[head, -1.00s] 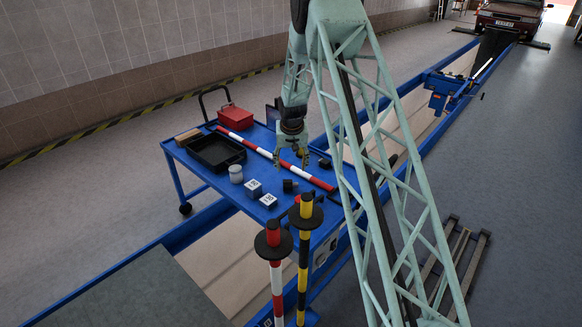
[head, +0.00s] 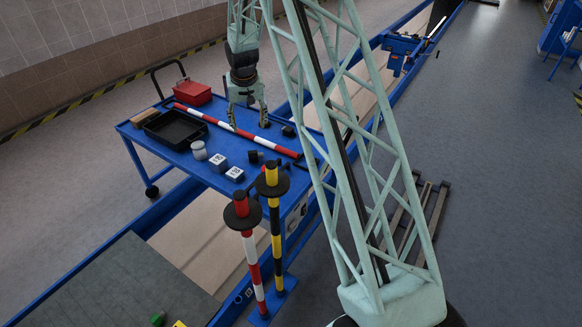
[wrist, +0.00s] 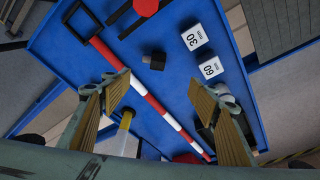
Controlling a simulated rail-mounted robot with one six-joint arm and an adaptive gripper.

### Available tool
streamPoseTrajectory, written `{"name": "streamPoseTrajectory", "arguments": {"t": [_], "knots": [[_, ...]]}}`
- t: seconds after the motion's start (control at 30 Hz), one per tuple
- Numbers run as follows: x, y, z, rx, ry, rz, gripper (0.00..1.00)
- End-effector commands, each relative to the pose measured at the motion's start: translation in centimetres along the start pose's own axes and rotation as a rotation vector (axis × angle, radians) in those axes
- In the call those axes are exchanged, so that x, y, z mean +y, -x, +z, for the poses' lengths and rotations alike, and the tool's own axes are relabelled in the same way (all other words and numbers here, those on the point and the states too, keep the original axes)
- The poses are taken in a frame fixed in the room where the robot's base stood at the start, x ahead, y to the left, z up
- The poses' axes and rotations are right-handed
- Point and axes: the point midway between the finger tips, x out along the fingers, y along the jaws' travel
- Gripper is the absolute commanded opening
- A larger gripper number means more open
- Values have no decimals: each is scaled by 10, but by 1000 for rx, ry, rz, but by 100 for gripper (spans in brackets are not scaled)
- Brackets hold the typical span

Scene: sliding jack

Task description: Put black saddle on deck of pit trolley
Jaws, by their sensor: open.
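The pit trolley appears to be the blue trolley, with a flat blue deck (head: 215,147). A small black block with a short round stub (head: 254,156) stands on the deck near its front edge; it also shows in the wrist view (wrist: 155,60). A second dark piece (head: 288,131) lies near the deck's right end. I cannot tell which is the black saddle. My gripper (head: 249,122) points down above the deck, near the red and white bar, apart from the block. In the wrist view its fingers (wrist: 160,85) are spread, with nothing held between them.
The red and white bar (head: 236,131) crosses the deck. A black tray (head: 175,129), red box (head: 192,93), grey jar (head: 199,150) and number blocks (head: 235,174) share it. Striped posts (head: 274,235) with black discs stand in front. A blue jack (head: 402,45) spans the pit behind.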

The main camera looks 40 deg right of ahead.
Motion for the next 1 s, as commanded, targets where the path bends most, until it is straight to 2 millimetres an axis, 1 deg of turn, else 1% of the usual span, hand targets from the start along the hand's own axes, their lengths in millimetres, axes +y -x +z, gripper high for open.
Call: {"name": "streamPoseTrajectory", "arguments": {"t": [0.03,0.4,0.67,1.0], "knots": [[-3,15,2,3,5,-2,55],[-18,107,26,10,39,-10,55],[-28,168,50,15,65,-16,55],[-36,242,88,21,98,-25,55]]}}
